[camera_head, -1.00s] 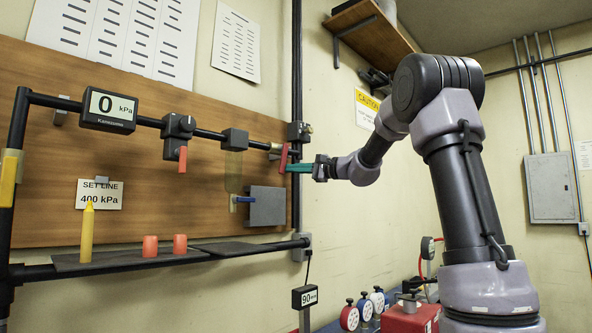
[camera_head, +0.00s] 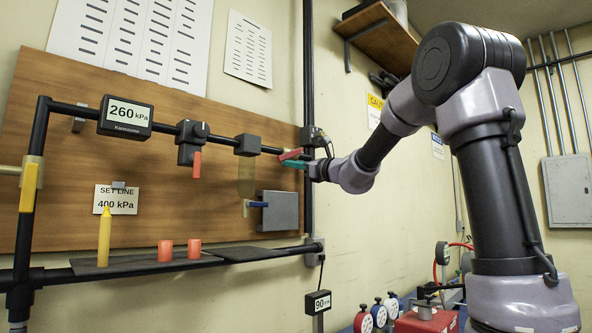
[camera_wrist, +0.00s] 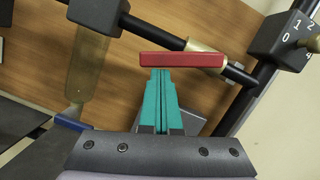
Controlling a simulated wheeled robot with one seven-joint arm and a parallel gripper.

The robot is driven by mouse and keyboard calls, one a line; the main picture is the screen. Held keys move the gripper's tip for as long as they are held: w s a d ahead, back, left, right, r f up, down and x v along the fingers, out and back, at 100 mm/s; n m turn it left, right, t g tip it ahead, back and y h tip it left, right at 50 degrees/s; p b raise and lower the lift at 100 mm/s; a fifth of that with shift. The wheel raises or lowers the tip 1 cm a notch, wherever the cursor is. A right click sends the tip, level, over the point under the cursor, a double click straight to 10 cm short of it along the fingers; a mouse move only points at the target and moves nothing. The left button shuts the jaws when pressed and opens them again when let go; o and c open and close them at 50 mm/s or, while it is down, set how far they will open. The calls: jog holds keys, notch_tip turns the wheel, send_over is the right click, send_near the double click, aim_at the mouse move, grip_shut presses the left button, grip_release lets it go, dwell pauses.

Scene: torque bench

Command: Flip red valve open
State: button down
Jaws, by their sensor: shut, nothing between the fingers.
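The red valve lever (camera_head: 290,155) is at the right end of the upper black pipe, now lying close to the pipe's line with a slight tilt. In the wrist view the red lever (camera_wrist: 181,60) spans crosswise in front of a brass fitting (camera_wrist: 205,48). My gripper (camera_head: 288,163) has teal fingers pressed together, empty. In the wrist view my gripper's fingertips (camera_wrist: 162,72) are right at the lever's near edge; I cannot tell if they touch it. The gauge (camera_head: 126,116) reads 260 kPa.
Another red handle (camera_head: 197,164) hangs down from a valve on the same pipe. A yellow handle (camera_head: 28,187) is at left. A shelf (camera_head: 240,252) holds a yellow marker (camera_head: 104,238) and red cylinders (camera_head: 165,250).

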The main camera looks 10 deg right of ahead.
jog(key=m, duration=0.1)
jog(key=r+m, duration=0.1)
jog(key=a+m+t+h, duration=0.1)
jog(key=shift+s+r+m, duration=0.3)
jog(key=shift+s, duration=0.05)
jog(key=shift+r, duration=0.3)
jog(key=shift+s+a+r, duration=0.1)
